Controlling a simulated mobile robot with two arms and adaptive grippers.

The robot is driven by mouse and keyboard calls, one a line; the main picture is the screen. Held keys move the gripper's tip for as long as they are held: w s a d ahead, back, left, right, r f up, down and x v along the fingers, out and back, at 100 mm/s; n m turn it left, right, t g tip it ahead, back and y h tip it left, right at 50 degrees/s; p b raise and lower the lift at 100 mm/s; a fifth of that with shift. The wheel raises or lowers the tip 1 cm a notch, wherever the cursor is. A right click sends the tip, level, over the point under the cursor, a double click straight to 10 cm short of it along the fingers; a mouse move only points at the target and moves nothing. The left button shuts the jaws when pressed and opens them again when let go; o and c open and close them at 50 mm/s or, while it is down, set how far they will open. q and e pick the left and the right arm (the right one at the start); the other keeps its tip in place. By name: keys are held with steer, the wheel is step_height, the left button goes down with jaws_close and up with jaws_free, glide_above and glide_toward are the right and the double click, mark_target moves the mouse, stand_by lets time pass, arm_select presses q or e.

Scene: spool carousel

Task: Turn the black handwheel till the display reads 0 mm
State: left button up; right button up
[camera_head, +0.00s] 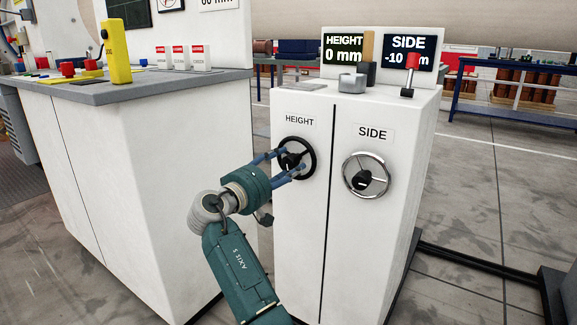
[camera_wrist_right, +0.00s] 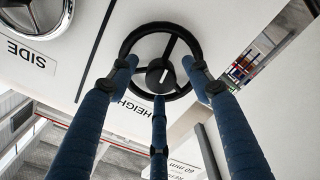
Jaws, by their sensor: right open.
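The black handwheel (camera_head: 307,152) is on the front of the white cabinet, under the label HEIGHT. The HEIGHT display (camera_head: 343,49) on top of the cabinet reads 0 mm. My right gripper (camera_head: 289,163) is at the black handwheel with its fingers apart. In the right wrist view the black handwheel (camera_wrist_right: 186,41) is between the blue fingers of my right gripper (camera_wrist_right: 163,78), which reach its rim. Whether they touch the rim, I cannot tell. My left gripper is not in view.
A chrome handwheel (camera_head: 347,180) labelled SIDE is to the right; its display (camera_head: 408,53) reads -10 mm, partly hidden by a red-topped lever (camera_head: 411,66). A grey-topped counter (camera_head: 130,88) stands at the left. Dark floor rails (camera_head: 480,264) run at the right.

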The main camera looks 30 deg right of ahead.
steer(key=v, duration=1)
steer(key=shift+a, duration=0.2)
steer(key=shift+f, duration=0.15)
